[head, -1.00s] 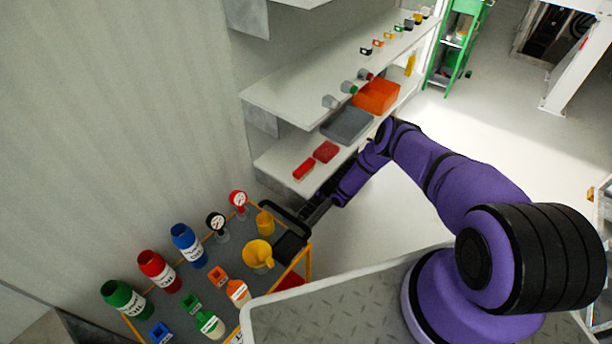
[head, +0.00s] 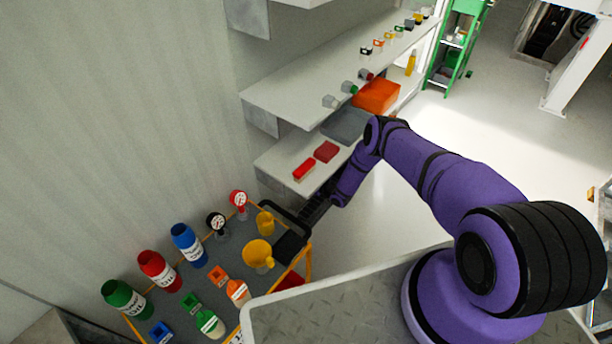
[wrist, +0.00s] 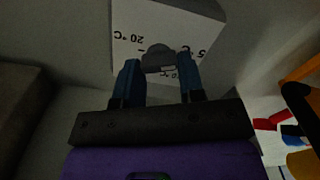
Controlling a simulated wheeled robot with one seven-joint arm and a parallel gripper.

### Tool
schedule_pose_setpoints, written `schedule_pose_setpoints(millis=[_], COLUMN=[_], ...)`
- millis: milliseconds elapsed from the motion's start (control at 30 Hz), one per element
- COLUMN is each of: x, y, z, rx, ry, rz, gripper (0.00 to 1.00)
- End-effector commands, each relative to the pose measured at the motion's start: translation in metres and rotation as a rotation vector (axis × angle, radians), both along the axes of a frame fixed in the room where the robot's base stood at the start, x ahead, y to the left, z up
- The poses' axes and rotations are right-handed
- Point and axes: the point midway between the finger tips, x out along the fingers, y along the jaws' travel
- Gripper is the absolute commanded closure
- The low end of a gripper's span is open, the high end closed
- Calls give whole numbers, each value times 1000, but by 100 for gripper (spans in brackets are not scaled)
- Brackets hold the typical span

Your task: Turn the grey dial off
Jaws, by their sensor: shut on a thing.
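In the wrist view, the grey dial (wrist: 158,57) sits on a white panel (wrist: 205,25) marked "20 °C" and, on the right, a partly hidden "5 °C". My gripper (wrist: 158,62) has one blue finger on each side of the dial and is shut on it. The dial's pointer position is too dark to read. In the head view, my purple forearm reaches down beside the lower shelf towards the cart. The fingers and this dial cannot be made out there.
A cart (head: 222,250) with bottles, gauges and yellow jugs stands close to my forearm, its black handle (head: 286,218) nearest. The lower shelf (head: 275,160) holds red boxes (head: 326,151) and a grey bin (head: 345,125). The floor (head: 400,215) to the right is clear.

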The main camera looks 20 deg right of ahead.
Motion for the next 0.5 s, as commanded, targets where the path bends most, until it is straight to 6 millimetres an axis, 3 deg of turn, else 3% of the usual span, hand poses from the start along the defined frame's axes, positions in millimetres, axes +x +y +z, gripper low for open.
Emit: schedule_pose_setpoints(millis=[500], x=[-1], y=[-1], z=[-1], rx=[-137], ry=[-97], rz=[-1], gripper=[88])
